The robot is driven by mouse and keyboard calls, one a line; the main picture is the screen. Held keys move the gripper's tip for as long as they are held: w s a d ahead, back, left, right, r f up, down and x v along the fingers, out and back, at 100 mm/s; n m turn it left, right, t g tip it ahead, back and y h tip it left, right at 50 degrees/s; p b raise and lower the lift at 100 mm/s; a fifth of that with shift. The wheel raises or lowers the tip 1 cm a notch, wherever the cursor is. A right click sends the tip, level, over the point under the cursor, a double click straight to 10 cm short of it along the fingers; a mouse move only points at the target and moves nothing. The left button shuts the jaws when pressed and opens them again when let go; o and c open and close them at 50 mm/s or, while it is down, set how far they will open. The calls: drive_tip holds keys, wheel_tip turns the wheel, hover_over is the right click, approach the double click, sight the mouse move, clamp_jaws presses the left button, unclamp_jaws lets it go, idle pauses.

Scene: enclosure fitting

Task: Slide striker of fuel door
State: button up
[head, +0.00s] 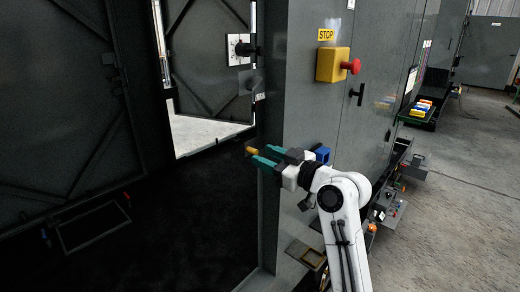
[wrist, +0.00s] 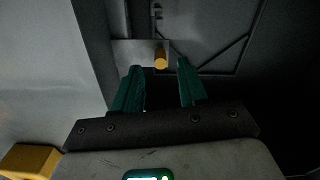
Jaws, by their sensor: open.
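A small orange knob (head: 235,150) sticks out just past my fingertips at the edge of the dark opening. I take it to be the striker's handle, but its link to a fuel door is not clear. In the wrist view the knob (wrist: 160,57) stands in front of a grey plate (wrist: 128,53), between the lines of my two green fingers and slightly beyond them. My gripper (head: 262,157) is open and empty, pointing left at the knob. It also shows in the wrist view (wrist: 160,68), fingers apart on either side.
A grey cabinet wall (head: 305,100) stands close beside my gripper, with a yellow stop box (head: 332,64) and red button above. A dark door (head: 60,100) stands at left. A metal frame (head: 93,227) lies low at left. Concrete floor (head: 460,190) is free at right.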

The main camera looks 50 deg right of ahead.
drive_tip(key=shift+w, duration=1.4)
clamp_jaws()
drive_tip(key=shift+f, duration=0.1)
